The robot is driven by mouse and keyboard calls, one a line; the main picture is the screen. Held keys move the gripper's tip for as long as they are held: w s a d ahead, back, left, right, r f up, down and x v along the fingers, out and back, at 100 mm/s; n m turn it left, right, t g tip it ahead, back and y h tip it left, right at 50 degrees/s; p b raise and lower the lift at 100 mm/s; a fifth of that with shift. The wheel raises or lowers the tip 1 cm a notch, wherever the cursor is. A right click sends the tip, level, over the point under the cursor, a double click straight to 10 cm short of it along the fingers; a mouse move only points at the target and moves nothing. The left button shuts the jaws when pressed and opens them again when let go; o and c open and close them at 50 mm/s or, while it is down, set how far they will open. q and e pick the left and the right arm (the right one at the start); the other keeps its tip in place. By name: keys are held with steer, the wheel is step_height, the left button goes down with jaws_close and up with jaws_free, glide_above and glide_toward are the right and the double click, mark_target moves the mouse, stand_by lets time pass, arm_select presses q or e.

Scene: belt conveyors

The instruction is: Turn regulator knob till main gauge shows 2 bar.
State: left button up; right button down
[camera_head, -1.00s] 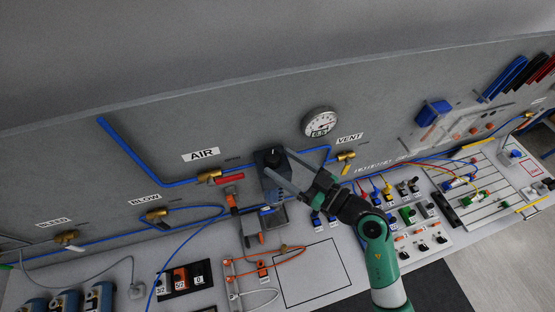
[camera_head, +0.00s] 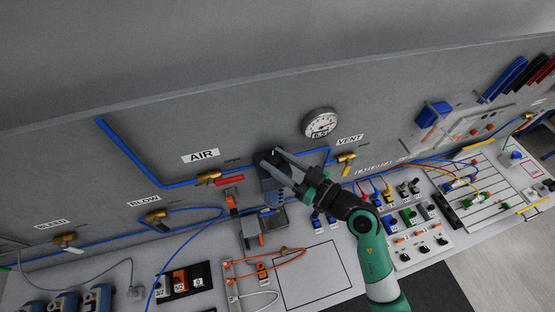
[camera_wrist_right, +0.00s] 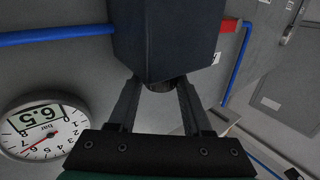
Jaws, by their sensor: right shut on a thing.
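The main gauge (camera_head: 319,122) is a round white dial on the grey wall. In the right wrist view the gauge (camera_wrist_right: 42,128) has a digital readout of 6.5 with "bar" on its face. The dark regulator (camera_head: 272,187) stands below and left of the gauge; its block fills the top of the right wrist view (camera_wrist_right: 165,38). My right gripper (camera_head: 270,158) is at the top of the regulator. It is shut on the regulator knob (camera_wrist_right: 165,86), a small dark round part between the fingertips, mostly hidden by them. My left gripper is not in view.
A brass AIR valve with a red handle (camera_head: 231,180) is close left of the regulator. The VENT valve (camera_head: 345,158) is to the right, near my right arm. Blue hoses (camera_head: 135,158) run along the wall. Switches and coloured fittings cover the bench below.

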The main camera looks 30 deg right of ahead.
steer(key=shift+w+d+r+n+g+y+p, duration=0.1)
steer(key=shift+r+n+g+y+p, duration=0.1)
steer(key=shift+n+g+y+p, duration=0.7)
steer(key=shift+w+d+r+n+t+y+p, duration=0.15)
steer(key=shift+y+p, duration=0.35)
steer(key=shift+p, duration=0.85)
steer(key=shift+s+n+g+y+p, duration=0.1)
steer(key=shift+n+g+y+p, duration=0.25)
steer(key=shift+g+y, duration=0.15)
steer(key=shift+f+n+g+y, duration=0.15)
steer(key=shift+n+g+y, duration=0.2)
steer(key=shift+n+y, duration=0.05)
steer(key=shift+f+n+g+y, duration=0.15)
steer(key=shift+n+g+y, duration=0.25)
steer(key=shift+g+y, duration=0.1)
steer(key=shift+d+f+n+g+y+b, duration=0.1)
steer(key=shift+f+n+g+y+b, duration=0.05)
steer(key=shift+n+g+y+b, duration=0.6)
steer(key=shift+w+n+g+y+b, duration=0.2)
steer(key=shift+n+g+y+b, duration=0.7)
steer(key=shift+g, duration=0.55)
